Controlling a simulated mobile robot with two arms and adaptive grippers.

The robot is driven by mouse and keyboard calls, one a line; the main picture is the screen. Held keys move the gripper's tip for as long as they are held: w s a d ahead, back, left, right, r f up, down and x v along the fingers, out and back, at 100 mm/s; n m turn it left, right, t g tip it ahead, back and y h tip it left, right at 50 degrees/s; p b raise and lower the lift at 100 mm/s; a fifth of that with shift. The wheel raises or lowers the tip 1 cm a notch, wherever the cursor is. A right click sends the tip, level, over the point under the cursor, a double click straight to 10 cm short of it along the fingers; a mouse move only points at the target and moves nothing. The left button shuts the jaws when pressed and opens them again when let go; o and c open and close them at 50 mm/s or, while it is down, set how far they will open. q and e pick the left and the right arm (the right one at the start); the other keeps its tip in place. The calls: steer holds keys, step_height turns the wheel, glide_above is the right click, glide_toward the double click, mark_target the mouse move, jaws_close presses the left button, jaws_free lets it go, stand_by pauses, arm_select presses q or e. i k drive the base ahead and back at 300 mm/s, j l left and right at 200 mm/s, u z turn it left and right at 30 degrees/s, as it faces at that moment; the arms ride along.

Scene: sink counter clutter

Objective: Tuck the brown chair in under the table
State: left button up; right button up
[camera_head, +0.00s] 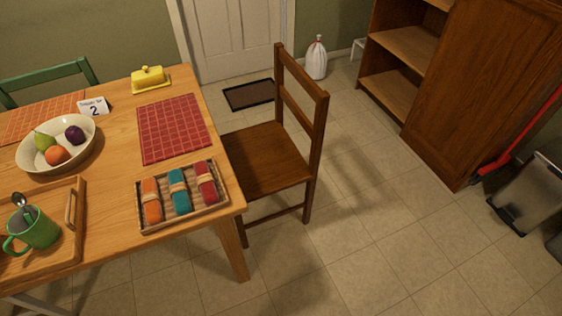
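The brown chair (267,157) is wooden and stands upright at the right end of the table, its seat facing the table and its slatted back on the right. The seat's left edge is at the table edge, partly hidden by the tabletop; most of the seat is in the open. The wooden table (117,188) fills the left of the view, with one leg (233,249) visible at its near right corner. Neither of my grippers is in view.
On the table are a red placemat (174,128), a tray of rolled napkins (145,218), a fruit bowl (28,160) and a yellow butter dish (150,78). A green chair (47,76) stands behind. A wooden shelf unit (475,100) and bin (530,193) stand right. Floor right of the chair is clear.

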mark_target(265, 159)
steer(key=u, duration=0.85)
steer(key=l+u, duration=0.7)
steer(key=u, duration=0.2)
steer(key=k+l+u, duration=0.1)
steer(key=l+u, duration=0.3)
steer(key=k+l+u, duration=0.15)
steer(key=u, duration=0.3)
steer(key=k+l+u, duration=0.15)
steer(key=l+u, duration=0.15)
steer(key=u, duration=0.15)
steer(key=k+l+u, duration=0.15)
steer(key=u, duration=0.25)
steer(key=k+l+u, duration=0.25)
steer(key=u, duration=0.2)
steer(key=k+l+u, duration=0.2)
steer(key=u, duration=0.2)
steer(key=k+u, duration=0.25)
steer(key=u, duration=0.2)
steer(key=k+l+u, duration=0.15)
steer(key=k+u, duration=0.15)
steer(key=k, duration=0.2)
steer(key=k+u, duration=0.3)
steer(key=k, duration=0.25)
